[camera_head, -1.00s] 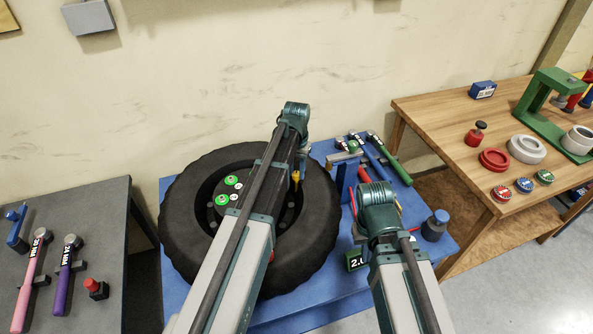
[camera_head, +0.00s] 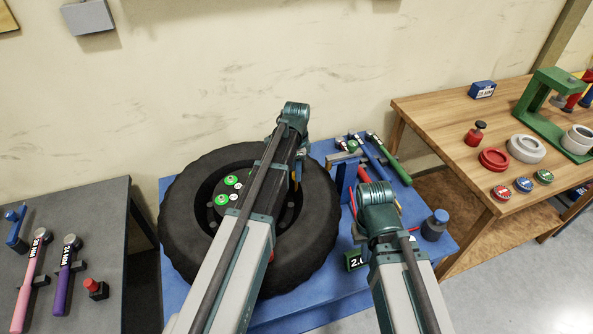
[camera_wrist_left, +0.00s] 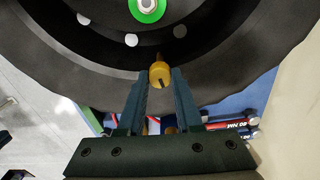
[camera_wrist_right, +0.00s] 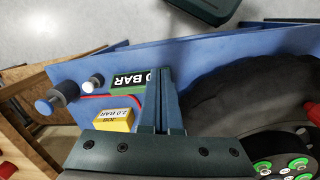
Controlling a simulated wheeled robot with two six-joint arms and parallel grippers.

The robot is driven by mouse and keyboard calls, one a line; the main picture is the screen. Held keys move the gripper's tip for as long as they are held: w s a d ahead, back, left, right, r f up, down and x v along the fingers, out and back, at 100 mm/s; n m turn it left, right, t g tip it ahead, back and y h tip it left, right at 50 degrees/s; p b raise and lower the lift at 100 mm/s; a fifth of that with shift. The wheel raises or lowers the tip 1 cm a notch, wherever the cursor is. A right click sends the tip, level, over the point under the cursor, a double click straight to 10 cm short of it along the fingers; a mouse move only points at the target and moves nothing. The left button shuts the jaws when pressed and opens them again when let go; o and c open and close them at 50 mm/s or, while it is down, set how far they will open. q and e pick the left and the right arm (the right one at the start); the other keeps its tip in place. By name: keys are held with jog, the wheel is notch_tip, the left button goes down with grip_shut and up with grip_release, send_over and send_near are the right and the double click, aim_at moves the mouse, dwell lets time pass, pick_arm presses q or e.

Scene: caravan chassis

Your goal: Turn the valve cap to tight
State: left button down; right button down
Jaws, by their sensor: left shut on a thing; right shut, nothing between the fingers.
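The yellow valve cap (camera_wrist_left: 159,74) shows in the left wrist view on a thin stem, beside the inner rim of the black tyre (camera_wrist_left: 220,65). A dark mark shows on the cap's near face. My left gripper (camera_wrist_left: 162,74) is shut on the cap, one finger on each side. In the head view, the left gripper (camera_head: 298,170) reaches down over the right part of the wheel (camera_head: 185,225), and the cap is mostly hidden there. My right gripper (camera_wrist_right: 160,75) is shut and empty, its fingers together above the blue bench, right of the wheel.
The blue bench (camera_head: 310,318) holds a green gauge box reading 2.0 BAR (camera_wrist_right: 130,80), a yellow box (camera_wrist_right: 113,120) and several hammer-like tools (camera_head: 390,160). A grey bench (camera_head: 100,205) stands left; a wooden table (camera_head: 430,115) stands right.

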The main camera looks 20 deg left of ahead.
pick_arm(q)
jog(key=shift+m, duration=0.9)
jog(key=c, duration=0.6)
grip_release()
jog(key=shift+r, duration=0.1)
notch_tip(320, 180, up, 14)
jog(key=p, duration=1.3)
jog(key=shift+f+p, duration=0.2)
jog(key=shift+p, duration=0.2)
